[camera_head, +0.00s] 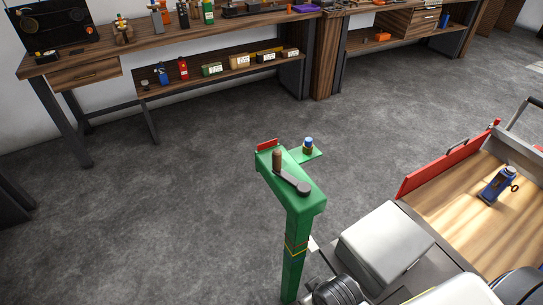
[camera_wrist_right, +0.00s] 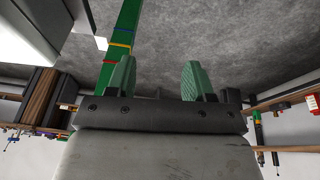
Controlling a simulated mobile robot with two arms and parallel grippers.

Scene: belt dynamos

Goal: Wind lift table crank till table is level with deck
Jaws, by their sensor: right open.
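A green crank post (camera_head: 294,255) stands on the floor in the middle of the head view, with red and yellow bands. On its sloping green head (camera_head: 305,199) is a dark crank arm (camera_head: 290,183) with an upright brown handle (camera_head: 277,160). A small green plate (camera_head: 311,157) beside the head carries a small blue-capped object (camera_head: 308,145). A wooden deck (camera_head: 455,218) with a red side lies at the right. My right gripper (camera_wrist_right: 158,80) is open and empty; the green post (camera_wrist_right: 122,40) shows beyond its fingers. My left gripper is not in view.
A blue device (camera_head: 497,186) stands on the deck. A long workbench (camera_head: 170,48) with tools and a lower shelf of boxes (camera_head: 240,62) runs along the back. The grey floor (camera_head: 180,200) left of the post is clear.

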